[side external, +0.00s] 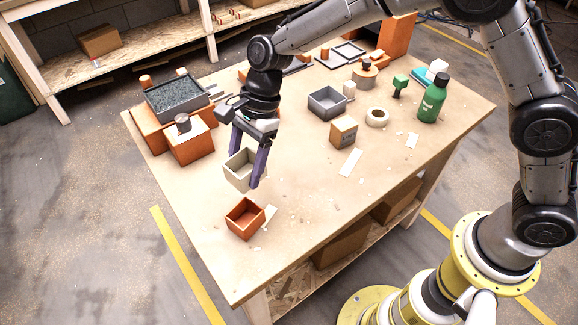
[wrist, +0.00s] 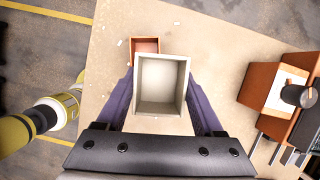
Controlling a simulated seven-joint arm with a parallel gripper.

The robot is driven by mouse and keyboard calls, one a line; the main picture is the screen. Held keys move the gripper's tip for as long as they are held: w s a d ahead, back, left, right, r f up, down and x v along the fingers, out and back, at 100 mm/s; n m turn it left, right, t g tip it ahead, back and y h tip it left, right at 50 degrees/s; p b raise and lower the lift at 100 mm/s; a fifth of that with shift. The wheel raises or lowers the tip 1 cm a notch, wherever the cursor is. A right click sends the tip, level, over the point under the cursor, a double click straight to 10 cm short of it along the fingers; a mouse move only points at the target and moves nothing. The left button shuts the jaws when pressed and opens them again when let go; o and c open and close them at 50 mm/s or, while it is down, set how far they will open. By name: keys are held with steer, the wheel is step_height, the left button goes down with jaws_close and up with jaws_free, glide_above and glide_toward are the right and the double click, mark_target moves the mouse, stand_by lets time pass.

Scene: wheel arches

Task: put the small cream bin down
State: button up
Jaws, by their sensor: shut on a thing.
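The small cream bin (side external: 238,172) is an open, empty box between the two purple fingers of my gripper (side external: 250,165). In the wrist view the bin (wrist: 162,84) sits upright between the fingers of my gripper (wrist: 162,100), which press on its left and right walls. The bin is over the wooden table (side external: 320,208). I cannot tell whether its base touches the tabletop or hangs just above it.
An orange-brown bin (side external: 245,218) stands close by, nearer the table's front edge; it also shows in the wrist view (wrist: 145,46). A grey bin (side external: 327,103), a cardboard box (side external: 344,131), a tape roll (side external: 377,117) and a green bottle (side external: 432,100) stand farther right. Orange blocks (side external: 190,146) stand left.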

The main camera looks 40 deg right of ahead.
steer(key=s+d+r+m, duration=0.1)
steer(key=s+d, duration=0.4)
steer(key=d, duration=0.5)
steer(key=s+d+r+m, duration=0.1)
steer(key=s+d, duration=0.5)
steer(key=d, duration=0.3)
glide_above(290, 172)
steer(key=d, duration=0.2)
steer(key=shift+t, duration=0.3)
steer(key=f, duration=0.9)
steer(key=shift+s+a+f, duration=0.15)
steer(key=shift+a+f, duration=0.05)
steer(key=shift+f, duration=1.65)
steer(key=shift+f, duration=0.15)
steer(key=o, duration=1.3)
